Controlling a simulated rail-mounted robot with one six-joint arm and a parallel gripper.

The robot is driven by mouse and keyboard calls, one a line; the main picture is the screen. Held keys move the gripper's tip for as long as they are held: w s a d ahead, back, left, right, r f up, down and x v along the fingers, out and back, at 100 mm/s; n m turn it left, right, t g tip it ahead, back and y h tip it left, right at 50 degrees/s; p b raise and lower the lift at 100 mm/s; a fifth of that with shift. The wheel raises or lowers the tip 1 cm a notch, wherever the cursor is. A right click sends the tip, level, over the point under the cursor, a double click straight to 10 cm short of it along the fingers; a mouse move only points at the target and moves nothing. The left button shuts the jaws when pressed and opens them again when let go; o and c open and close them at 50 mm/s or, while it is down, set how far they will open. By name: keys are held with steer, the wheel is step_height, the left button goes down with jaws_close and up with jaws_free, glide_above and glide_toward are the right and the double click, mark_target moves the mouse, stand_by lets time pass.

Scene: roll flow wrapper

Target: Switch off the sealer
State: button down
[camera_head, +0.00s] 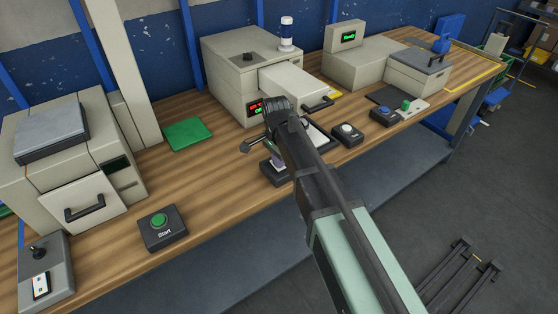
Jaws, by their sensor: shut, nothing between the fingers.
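No machine carries a readable sealer label, so I cannot tell which one it is. The middle beige machine (226,83) has a beacon (286,33) on top and a small display (256,108) with red and green characters. My gripper (244,148) is shut and empty, in front of this machine and above the bench. A small dark control box (272,176) with a purplish part sits just below my gripper, partly hidden by my arm. A grey control box (46,268) with a black lever and a white switch plate stands at the lower left.
A start button box (162,229) with a green button sits on the wooden bench (205,185). A left machine (80,165) has a handled drawer. More button boxes (347,133) line the front edge to the right. A green pad (187,134) lies behind. A right machine (358,66) has a green-lit screen.

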steer(key=shift+w+a+r, duration=0.25)
steer(key=shift+w+a, duration=0.05)
steer(key=shift+w, duration=0.15)
steer(key=shift+r, duration=0.1)
step_height(320, 180, up, 14)
steer(key=s+p, duration=0.1)
steer(key=p, duration=1.3)
steer(key=shift+s+d, duration=0.2)
steer(key=shift+d, duration=0.25)
steer(key=shift+f, duration=0.2)
